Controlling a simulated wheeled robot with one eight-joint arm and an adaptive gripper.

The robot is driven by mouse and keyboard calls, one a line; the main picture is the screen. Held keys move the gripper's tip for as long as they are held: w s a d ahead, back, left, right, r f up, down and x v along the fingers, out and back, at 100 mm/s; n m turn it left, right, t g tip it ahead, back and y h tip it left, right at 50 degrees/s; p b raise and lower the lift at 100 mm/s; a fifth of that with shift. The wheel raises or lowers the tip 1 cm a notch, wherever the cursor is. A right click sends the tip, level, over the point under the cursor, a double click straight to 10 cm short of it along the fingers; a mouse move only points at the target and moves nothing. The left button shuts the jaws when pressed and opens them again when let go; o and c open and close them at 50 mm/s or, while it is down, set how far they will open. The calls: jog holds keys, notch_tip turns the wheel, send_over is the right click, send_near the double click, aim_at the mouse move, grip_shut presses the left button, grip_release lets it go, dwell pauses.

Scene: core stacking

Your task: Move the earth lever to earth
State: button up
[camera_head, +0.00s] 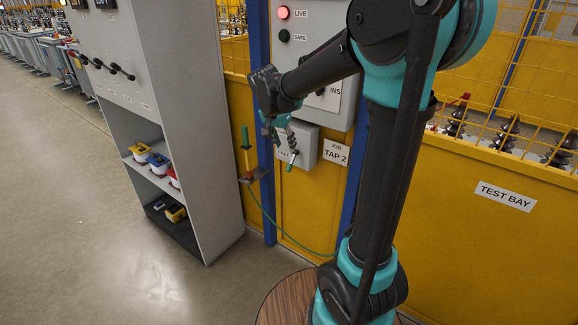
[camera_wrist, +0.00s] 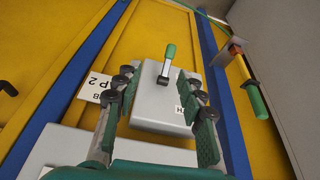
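The earth lever (camera_head: 291,161) has a green grip and a dark pivot, and sits on a small grey box (camera_head: 306,146) on the yellow wall. In the wrist view the lever (camera_wrist: 168,62) stands out from the box face (camera_wrist: 160,108), its green end toward the picture top. A label (camera_wrist: 180,108) on the box is mostly hidden; only an "H" reads. My gripper (camera_wrist: 160,88) is open and empty, its green-padded fingers spread to either side of the lever, apart from it. In the head view my gripper (camera_head: 277,128) is just above and left of the lever.
A larger grey panel (camera_head: 313,60) with a lit red LIVE lamp (camera_head: 283,13) is above the box. A green-and-yellow rod (camera_head: 245,150) is on the left in a holder. A green cable (camera_head: 275,225) hangs below. A grey shelf unit (camera_head: 185,100) stands further left.

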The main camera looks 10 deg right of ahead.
jog(key=w+a+r+m, duration=0.1)
jog(key=w+a, duration=0.1)
send_near(289, 165)
jog(key=x, duration=1)
grip_shut()
dwell(0.4)
